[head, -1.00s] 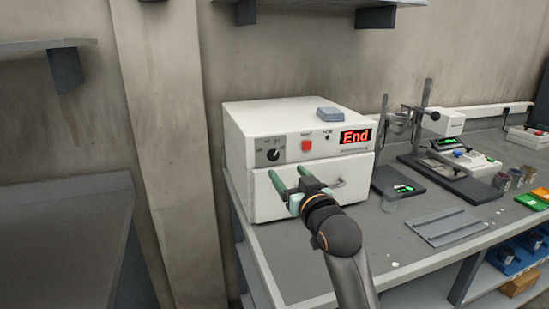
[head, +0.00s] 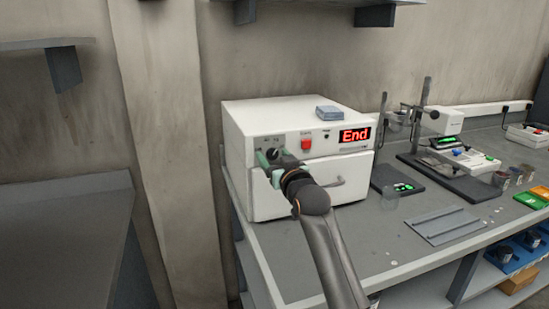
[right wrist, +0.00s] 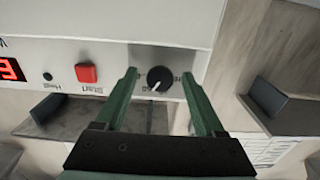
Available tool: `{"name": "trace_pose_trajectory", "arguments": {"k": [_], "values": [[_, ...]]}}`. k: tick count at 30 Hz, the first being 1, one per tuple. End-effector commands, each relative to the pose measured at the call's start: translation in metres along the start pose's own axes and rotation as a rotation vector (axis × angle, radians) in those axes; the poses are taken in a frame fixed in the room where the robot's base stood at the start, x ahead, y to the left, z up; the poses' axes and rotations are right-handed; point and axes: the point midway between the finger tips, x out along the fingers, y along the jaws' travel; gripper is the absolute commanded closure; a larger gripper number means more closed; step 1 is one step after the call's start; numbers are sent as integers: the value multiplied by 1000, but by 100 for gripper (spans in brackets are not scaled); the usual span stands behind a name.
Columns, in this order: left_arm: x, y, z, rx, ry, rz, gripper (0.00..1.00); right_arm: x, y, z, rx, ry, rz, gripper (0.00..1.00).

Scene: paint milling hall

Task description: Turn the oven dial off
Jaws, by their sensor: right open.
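The white oven (head: 240,187) stands on the bench, and its display reads "End" in red. Its black dial (right wrist: 160,79) has a white pointer line and sits on the front panel; in the head view the dial (head: 272,153) is partly hidden by my gripper. My right gripper (head: 270,159) has green fingers and is at the panel. In the right wrist view the open fingers (right wrist: 160,76) are on either side of the dial, with a gap on each side. I cannot tell how deep they reach around it. My left gripper is not in view.
A red Start button (head: 306,145) is to the right of the dial. The oven's door handle (head: 335,182) is below. A blue-grey item (head: 329,112) lies on top of the oven. Scales and a metal tray (head: 440,226) are on the bench to the right.

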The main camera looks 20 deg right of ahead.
Motion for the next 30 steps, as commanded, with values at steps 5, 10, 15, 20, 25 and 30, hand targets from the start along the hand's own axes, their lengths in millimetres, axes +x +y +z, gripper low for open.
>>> {"name": "trace_pose_trajectory", "arguments": {"k": [5, 10, 15, 20, 25, 30], "values": [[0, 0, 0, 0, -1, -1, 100, 0, 0, 0, 0, 0, 0, 38], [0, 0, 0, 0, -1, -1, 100, 0, 0, 0, 0, -1, 0, 57], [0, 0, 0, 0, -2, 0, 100, 0, 0, 0, 0, -1, 0, 76], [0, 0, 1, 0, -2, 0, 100, 0, 0, 0, 0, -1, 0, 94], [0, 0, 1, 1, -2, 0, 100, 0, 0, 1, 0, -1, 0, 100], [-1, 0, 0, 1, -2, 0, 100, 0, 0, 0, -8, -2, 0, 100]]}}
